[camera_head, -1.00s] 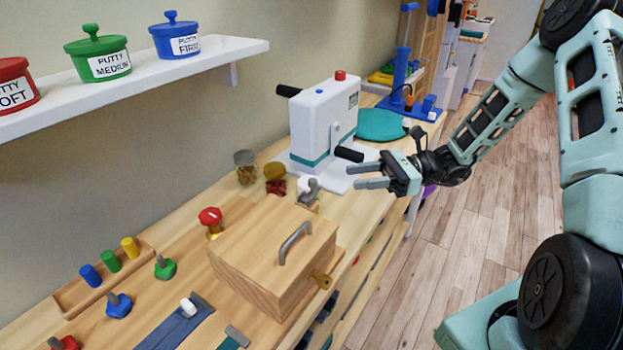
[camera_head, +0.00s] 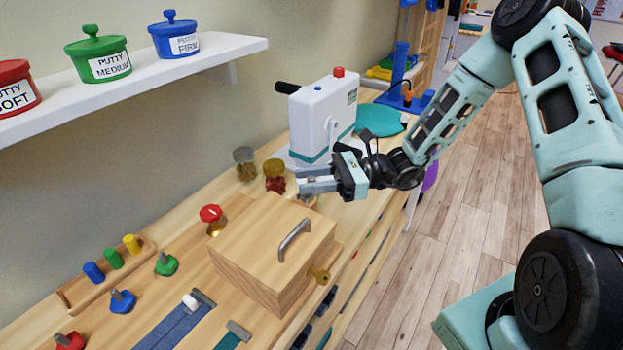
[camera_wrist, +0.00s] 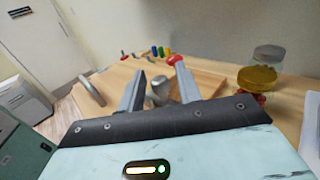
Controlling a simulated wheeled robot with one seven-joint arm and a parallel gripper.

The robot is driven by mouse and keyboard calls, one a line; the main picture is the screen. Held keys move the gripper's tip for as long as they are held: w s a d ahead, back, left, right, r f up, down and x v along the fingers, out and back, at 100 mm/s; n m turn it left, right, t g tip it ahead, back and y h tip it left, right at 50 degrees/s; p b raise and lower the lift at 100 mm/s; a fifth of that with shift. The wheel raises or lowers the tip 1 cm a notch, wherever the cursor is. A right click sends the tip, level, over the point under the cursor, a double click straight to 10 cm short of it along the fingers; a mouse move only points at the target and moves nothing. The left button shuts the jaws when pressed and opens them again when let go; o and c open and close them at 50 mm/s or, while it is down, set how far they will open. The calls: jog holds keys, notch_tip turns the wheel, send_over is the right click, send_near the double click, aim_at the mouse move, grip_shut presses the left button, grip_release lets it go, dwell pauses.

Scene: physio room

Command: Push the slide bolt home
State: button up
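My gripper (camera_head: 302,181) hangs over the bench just behind the wooden box (camera_head: 262,240). In the wrist view its two fingers (camera_wrist: 160,82) are apart. Between them in the picture is a grey metal piece with a rounded knob (camera_wrist: 160,92), which may be the slide bolt. I cannot tell whether a finger touches it. In the head view this grey piece (camera_head: 306,199) is mostly hidden under the fingers. The bolt's track and how far it is slid cannot be made out.
A white machine with a black crank (camera_head: 322,118) stands close behind my gripper. Two jars (camera_head: 274,176) stand to its left. A red knob (camera_head: 210,215) stands left of the box.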

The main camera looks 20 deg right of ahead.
aim_at(303, 197)
grip_shut()
jog(key=shift+s+a+p, duration=0.2)
jog(key=shift+s+a, duration=0.3)
jog(key=shift+a, duration=0.2)
jog(key=shift+s+a+p, duration=0.15)
jog(key=shift+s+a, duration=0.3)
jog(key=shift+a, duration=0.2)
jog(key=shift+o, duration=0.9)
grip_release()
jog(key=shift+d, duration=0.2)
jog(key=s+d+b, duration=0.2)
jog(key=s+d, duration=0.1)
jog(key=d, duration=1.3)
jog(key=shift+s+d, duration=0.15)
jog(key=shift+d, duration=0.2)
